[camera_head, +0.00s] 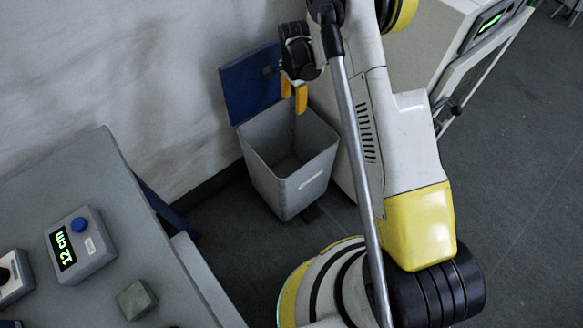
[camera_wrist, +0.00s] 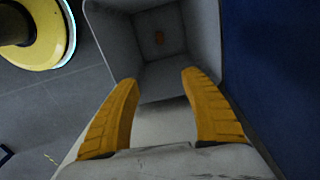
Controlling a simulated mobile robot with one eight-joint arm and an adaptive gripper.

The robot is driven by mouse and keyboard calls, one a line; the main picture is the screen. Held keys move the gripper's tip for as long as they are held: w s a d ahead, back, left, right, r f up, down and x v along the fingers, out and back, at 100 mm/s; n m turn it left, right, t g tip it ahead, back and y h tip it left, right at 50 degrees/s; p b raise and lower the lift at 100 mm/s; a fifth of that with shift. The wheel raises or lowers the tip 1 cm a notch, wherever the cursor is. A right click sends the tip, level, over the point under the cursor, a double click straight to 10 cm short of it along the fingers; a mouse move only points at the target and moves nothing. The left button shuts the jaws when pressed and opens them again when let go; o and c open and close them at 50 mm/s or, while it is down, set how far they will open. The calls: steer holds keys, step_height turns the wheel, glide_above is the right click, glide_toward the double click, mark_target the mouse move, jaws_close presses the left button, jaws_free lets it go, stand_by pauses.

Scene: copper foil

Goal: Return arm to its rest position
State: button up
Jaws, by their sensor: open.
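My gripper (camera_head: 294,95) has yellow-orange fingers and hangs from my arm over the back of an open grey bin (camera_head: 309,187). In the wrist view my gripper (camera_wrist: 160,88) is open with nothing between its fingers. It points down into the bin (camera_wrist: 97,42). A small brownish spot (camera_wrist: 158,38) shows deep inside the bin; I cannot tell what it is. My arm stretches across the middle of the head view and hides part of the floor behind it.
The bin's blue lid (camera_head: 248,85) stands open against the pale wall. A grey table (camera_head: 90,180) at left carries a box reading "12 cm" (camera_head: 80,245) and a small grey block (camera_head: 136,299). A white machine (camera_head: 420,45) stands at upper right. Floor at right (camera_head: 520,200) is clear.

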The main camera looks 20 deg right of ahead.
steer(key=shift+r, duration=1.05)
steer(key=s+r+n+t, duration=0.25)
steer(key=s+r, duration=0.35)
steer(key=r, duration=0.6)
steer(key=s+r+n+t, duration=0.1)
steer(key=s+r+n, duration=0.35)
steer(key=r, duration=0.65)
steer(key=s+r+n+t, duration=0.2)
steer(key=s+n, duration=0.1)
steer(key=s, duration=0.6)
steer(key=s+r+n+t, duration=0.1)
steer(key=s+n, duration=0.3)
steer(key=s, duration=0.5)
steer(key=shift+s+a+r+t, duration=0.2)
steer(key=shift+a+r+t, duration=0.2)
steer(key=shift+r, duration=0.3)
